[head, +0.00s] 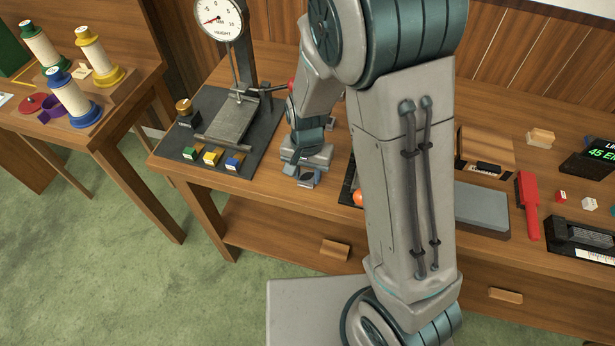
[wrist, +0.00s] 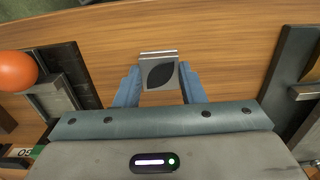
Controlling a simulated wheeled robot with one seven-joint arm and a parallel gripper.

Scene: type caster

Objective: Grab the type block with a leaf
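A small grey metal type block with a dark leaf shape on its face (wrist: 160,74) sits between the tips of my gripper's two blue fingers (wrist: 160,80) in the wrist view. Its sides lie very close to both fingers. I cannot tell whether they press on it or whether the block still rests on the wood. In the head view my gripper (head: 306,178) points down at the bench, right of the dark scale base. The block there is small and mostly hidden by the gripper.
A dial scale (head: 222,20) stands on a dark base with several coloured cubes to the left. An orange ball (wrist: 16,71) lies on a dark fixture left of the fingers in the wrist view. A grey slab (head: 482,207) and a red tool (head: 528,205) lie to the right.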

